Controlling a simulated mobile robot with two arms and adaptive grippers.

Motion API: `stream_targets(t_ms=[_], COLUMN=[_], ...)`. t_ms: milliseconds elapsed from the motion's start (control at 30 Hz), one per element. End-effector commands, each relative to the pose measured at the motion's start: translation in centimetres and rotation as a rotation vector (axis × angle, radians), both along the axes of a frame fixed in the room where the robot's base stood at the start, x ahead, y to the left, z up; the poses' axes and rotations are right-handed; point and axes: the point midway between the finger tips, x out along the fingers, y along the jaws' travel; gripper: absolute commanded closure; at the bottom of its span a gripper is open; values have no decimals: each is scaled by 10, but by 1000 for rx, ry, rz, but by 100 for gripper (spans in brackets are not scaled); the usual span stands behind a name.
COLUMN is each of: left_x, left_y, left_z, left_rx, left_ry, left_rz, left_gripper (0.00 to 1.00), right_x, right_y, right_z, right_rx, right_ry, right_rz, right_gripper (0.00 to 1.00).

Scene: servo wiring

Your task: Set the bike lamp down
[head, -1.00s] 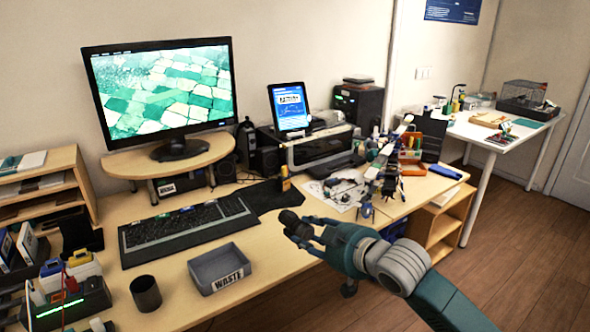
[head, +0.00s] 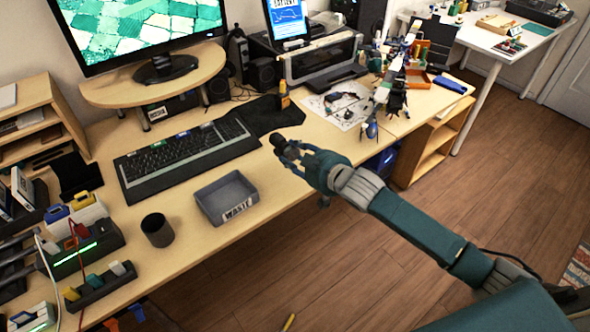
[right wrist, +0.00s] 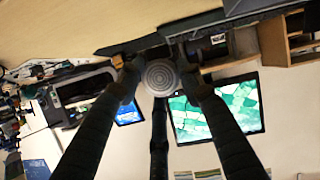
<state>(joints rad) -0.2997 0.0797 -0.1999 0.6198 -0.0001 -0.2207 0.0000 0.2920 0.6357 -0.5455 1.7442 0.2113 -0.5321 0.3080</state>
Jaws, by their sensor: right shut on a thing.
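The bike lamp (head: 279,141) is a small dark round thing at the tips of my right gripper (head: 284,148). My right gripper is shut on it and holds it over the desk's front edge, right of the keyboard. In the right wrist view the lamp (right wrist: 160,76) shows its grey ringed round face between the dark fingers. The fingers hide part of the lamp. My left gripper is not in view.
A grey tray labelled WASTE (head: 227,198) and a dark cup (head: 157,230) stand left of the gripper. The keyboard (head: 185,158) lies behind them. A black mat (head: 262,118) and a cluttered paper sheet (head: 338,106) lie beyond the lamp. Bare desk lies between tray and lamp.

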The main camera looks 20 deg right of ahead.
Motion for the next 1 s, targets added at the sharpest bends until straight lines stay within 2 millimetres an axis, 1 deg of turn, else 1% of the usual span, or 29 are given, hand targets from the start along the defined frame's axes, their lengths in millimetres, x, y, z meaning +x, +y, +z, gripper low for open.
stream_targets(t_ms=[33, 100, 267, 500, 600, 900, 933, 1000], left_x=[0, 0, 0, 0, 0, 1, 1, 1], left_y=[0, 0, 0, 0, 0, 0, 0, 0], left_z=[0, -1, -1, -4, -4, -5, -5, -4], left_rx=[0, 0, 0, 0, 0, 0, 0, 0], left_ry=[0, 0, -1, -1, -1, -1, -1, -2], left_rz=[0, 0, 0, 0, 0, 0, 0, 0], left_gripper=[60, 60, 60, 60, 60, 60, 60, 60], right_x=[0, 0, 0, 0, 0, 0, 0, 0], right_y=[0, 0, 0, 0, 1, 0, 0, 0], right_z=[-10, -19, -31, -66, -70, -72, -74, -73], right_rx=[2, 2, 2, 2, 1, 1, 0, 0], right_ry=[0, -2, -2, -2, -4, -4, -1, -1], right_rz=[-1, 0, 0, 0, 1, 1, 0, 0], right_gripper=[96, 96, 96, 96, 96, 96, 62, 48])
